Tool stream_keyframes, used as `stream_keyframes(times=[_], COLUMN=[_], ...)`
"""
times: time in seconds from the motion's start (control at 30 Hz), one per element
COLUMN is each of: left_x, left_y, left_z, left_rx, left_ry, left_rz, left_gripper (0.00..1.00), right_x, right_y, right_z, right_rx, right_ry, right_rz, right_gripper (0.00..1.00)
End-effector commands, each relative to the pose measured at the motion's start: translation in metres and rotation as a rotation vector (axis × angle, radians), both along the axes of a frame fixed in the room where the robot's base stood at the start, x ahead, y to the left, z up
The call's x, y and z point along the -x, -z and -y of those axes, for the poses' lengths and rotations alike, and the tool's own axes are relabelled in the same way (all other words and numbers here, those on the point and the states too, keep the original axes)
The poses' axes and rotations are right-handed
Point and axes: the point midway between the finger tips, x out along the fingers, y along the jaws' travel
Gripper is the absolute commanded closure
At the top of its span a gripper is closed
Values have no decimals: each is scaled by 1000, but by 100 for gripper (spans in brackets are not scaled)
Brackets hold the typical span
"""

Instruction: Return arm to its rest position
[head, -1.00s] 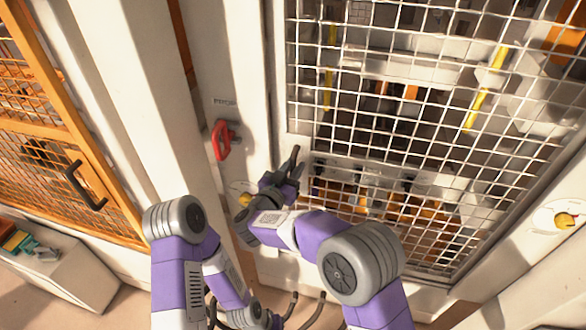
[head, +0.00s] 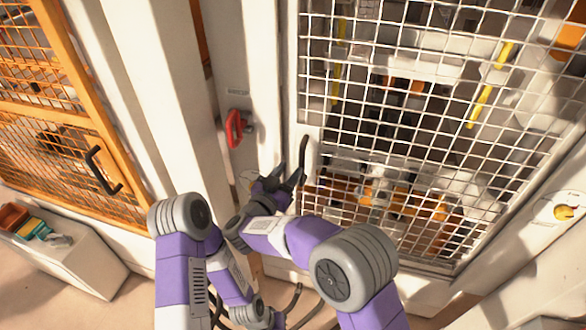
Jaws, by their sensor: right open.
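My right arm reaches up from the bottom of the head view. Its right gripper (head: 287,175) is open and empty, with dark fingers apart. It is in front of the post by the mesh door (head: 306,75), just below and left of the door's dark handle (head: 303,148). I cannot tell whether a finger touches the handle. My left arm (head: 181,270) is folded at the lower left. Its wrist is near the bottom edge, and I cannot make out its gripper.
A red handle (head: 235,128) is on the pale post left of the mesh door. An orange mesh door with a black handle (head: 101,171) is at the left. A white cabinet (head: 75,270) with coloured items on top stands at the lower left. A yellow knob (head: 564,213) is at the right.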

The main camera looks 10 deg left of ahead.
Motion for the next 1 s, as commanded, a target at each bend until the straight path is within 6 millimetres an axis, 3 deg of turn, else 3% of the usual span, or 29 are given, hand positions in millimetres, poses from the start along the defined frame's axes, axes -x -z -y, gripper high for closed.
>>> stream_keyframes(times=[0.57,0.67,0.77,0.87,1.0], left_x=[0,0,0,-1,0], left_y=[-1,-2,-4,4,13], left_z=[0,0,0,0,0], left_rx=[0,0,0,0,0], left_ry=[0,0,0,0,0], left_rz=[1,0,0,1,0], left_gripper=[100,100,100,100,100], right_x=[-2,-13,-24,-29,-16], right_y=[6,30,69,125,207], right_z=[4,24,54,79,118], right_rx=[-7,-41,-110,-132,-180], right_ry=[-3,-26,-64,-126,-205], right_rz=[-7,-37,-97,-203,-398], right_gripper=[60,60,60,60,60])
